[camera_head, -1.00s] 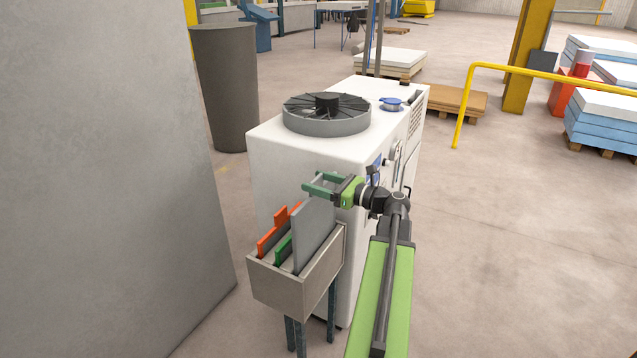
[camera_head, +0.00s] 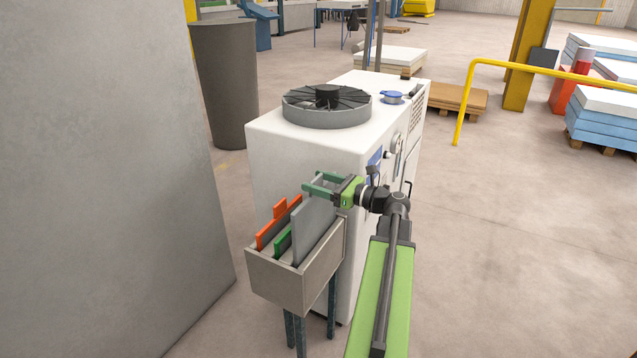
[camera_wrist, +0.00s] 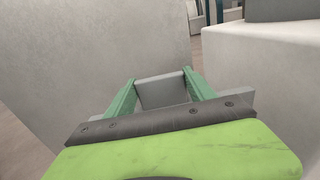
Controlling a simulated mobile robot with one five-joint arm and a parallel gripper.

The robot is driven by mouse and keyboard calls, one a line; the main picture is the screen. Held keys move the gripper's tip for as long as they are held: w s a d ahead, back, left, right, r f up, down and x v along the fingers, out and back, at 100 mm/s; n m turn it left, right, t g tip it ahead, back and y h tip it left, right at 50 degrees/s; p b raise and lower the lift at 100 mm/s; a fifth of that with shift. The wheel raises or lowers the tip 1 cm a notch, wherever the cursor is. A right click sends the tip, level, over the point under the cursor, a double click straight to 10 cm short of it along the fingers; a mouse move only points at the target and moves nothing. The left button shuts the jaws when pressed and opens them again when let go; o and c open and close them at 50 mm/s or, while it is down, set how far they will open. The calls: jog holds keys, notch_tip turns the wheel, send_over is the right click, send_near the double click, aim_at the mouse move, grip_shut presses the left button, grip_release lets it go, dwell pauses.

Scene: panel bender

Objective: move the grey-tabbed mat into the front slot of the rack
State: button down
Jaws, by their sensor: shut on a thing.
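The grey mat (camera_head: 313,230) stands upright in the rack (camera_head: 322,268), in the slot nearest the rack's right wall. Its lower part is hidden inside the rack. My gripper (camera_head: 314,183) is at the mat's top edge, shut on its grey tab. In the wrist view the tab (camera_wrist: 163,91) sits between the two green fingers of my gripper (camera_wrist: 160,82). The tab is hard to make out in the head view.
A white cabinet (camera_head: 300,150) with a fan (camera_head: 327,108) on top is right behind the rack. A large grey panel (camera_head: 100,180) rises at the left.

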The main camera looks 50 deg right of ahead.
aim_at(318, 218)
jog(key=shift+f+b, duration=6.65)
jog(key=shift+f, duration=0.15)
jog(key=shift+c, duration=1.3)
grip_release()
jog(key=v, duration=1.7)
jog(key=shift+s, duration=0.2)
